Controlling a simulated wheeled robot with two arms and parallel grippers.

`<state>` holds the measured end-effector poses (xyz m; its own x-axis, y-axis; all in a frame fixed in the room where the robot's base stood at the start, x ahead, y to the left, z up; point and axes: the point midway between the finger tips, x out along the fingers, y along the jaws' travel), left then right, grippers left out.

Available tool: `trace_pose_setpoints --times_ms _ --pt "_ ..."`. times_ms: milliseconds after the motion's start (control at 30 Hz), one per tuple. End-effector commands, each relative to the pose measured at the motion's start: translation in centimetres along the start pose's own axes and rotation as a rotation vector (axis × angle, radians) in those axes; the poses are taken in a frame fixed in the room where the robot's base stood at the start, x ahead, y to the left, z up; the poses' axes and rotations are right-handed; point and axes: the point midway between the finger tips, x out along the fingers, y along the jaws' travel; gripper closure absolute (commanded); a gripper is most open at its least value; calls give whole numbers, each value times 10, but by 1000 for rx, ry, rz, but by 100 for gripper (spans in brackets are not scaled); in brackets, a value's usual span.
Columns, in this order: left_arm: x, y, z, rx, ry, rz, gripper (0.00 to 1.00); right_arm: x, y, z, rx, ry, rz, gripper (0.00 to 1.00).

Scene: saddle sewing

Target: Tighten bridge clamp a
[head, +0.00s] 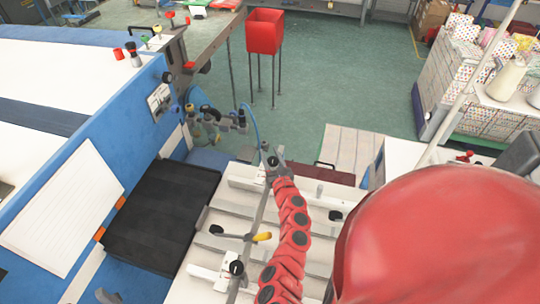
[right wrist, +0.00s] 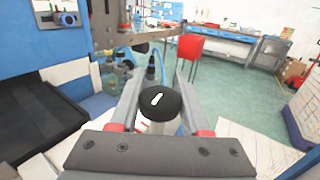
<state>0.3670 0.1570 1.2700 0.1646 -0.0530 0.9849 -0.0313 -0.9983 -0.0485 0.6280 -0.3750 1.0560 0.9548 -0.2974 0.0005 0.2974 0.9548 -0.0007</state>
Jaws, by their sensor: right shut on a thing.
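A black round knob with a white mark (right wrist: 160,103) stands between the two fingers of my right gripper (right wrist: 160,92) in the right wrist view. The fingers are shut on it, one at each side. In the head view this clamp knob (head: 272,161) is at the far end of a long grey bar (head: 259,211), with my right gripper (head: 277,166) at it. A second black knob (head: 236,268) stands on a white clamp block (head: 211,277) at the bar's near end. No label shows which clamp is a. My left gripper is not in view.
The white slotted bed (head: 205,255) lies under the bar. A yellow-handled tool (head: 262,237) lies across it. A black tray (head: 160,217) and blue machine (head: 150,135) stand left. Hoses and fittings (head: 215,117) sit just beyond. A red bin (head: 265,32) stands farther back.

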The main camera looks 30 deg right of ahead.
Motion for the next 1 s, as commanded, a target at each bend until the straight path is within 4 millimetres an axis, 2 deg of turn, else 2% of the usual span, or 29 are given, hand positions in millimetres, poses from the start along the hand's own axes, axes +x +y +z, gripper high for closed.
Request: trace_pose_setpoints --times_ms 233,267,400,767,867,1000 --pt "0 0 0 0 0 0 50 0 0 -1 1 2 0 100" --pt "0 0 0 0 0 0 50 0 0 -1 0 2 0 50" --pt "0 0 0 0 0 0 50 0 0 -1 0 1 0 24" --pt "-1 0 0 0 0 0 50 -2 0 -1 1 0 0 24" --pt "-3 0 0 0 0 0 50 -11 0 -2 3 0 -1 24" --pt "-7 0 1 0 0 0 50 -34 0 -3 2 3 -2 24"
